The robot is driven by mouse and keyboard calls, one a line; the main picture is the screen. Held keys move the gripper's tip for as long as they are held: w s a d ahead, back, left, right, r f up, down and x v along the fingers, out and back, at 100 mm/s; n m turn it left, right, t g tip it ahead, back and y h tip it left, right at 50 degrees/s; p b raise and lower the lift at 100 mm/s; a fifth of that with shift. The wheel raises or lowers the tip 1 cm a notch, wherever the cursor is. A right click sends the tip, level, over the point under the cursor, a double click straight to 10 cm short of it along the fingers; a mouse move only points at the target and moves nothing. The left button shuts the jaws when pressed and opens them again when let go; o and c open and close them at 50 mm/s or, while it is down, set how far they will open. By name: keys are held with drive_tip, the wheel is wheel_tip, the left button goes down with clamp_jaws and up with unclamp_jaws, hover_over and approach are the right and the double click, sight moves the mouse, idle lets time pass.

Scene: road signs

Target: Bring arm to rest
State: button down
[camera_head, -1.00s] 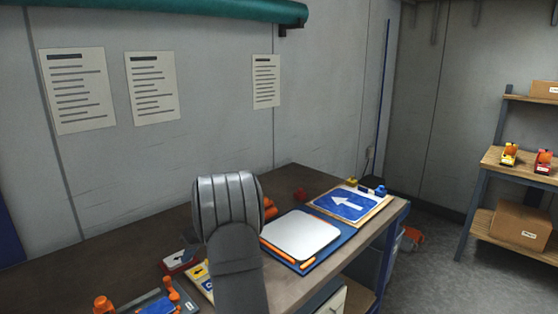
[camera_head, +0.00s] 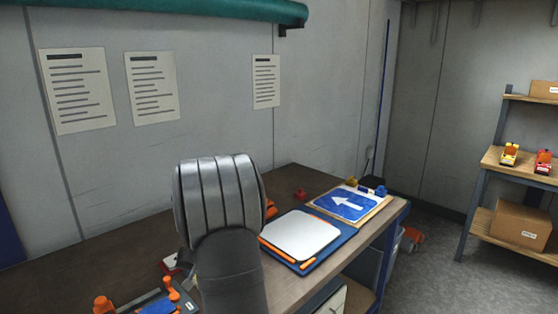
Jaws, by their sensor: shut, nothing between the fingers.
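My arm rises from the bottom of the head view, with its grey ribbed joint in front of the workbench (camera_head: 75,262). My gripper is not in view. A blue sign with a white arrow (camera_head: 349,203) lies flat on a board at the right end of the bench. A blank white plate (camera_head: 299,235) lies on a blue mat (camera_head: 343,237) to its left, with orange bars along its near edge. My arm stands apart from the arrow sign in the picture and hides part of the bench.
A dark tray with orange knobs (camera_head: 171,283) is at the lower left. Small blue and yellow blocks stand behind the arrow sign. A wooden shelf (camera_head: 493,158) with toy vehicles and a cardboard box (camera_head: 521,224) stands at the right. Papers hang on the wall.

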drive_tip(key=shift+s+d+m+t+h, duration=0.3)
drive_tip(key=shift+s+m+t, duration=0.1)
drive_tip(key=shift+m, duration=0.4)
drive_tip(key=shift+s+d+m+t+h, duration=0.3)
drive_tip(key=shift+m+t, duration=0.1)
drive_tip(key=shift+m, duration=0.4)
drive_tip(key=shift+s+d+r, duration=0.1)
drive_tip(key=shift+d+r, duration=0.05)
drive_tip(key=shift+d, duration=0.6)
drive_tip(key=shift+s+d+r, duration=0.1)
drive_tip(key=shift+d+r, duration=0.05)
drive_tip(key=shift+d, duration=0.55)
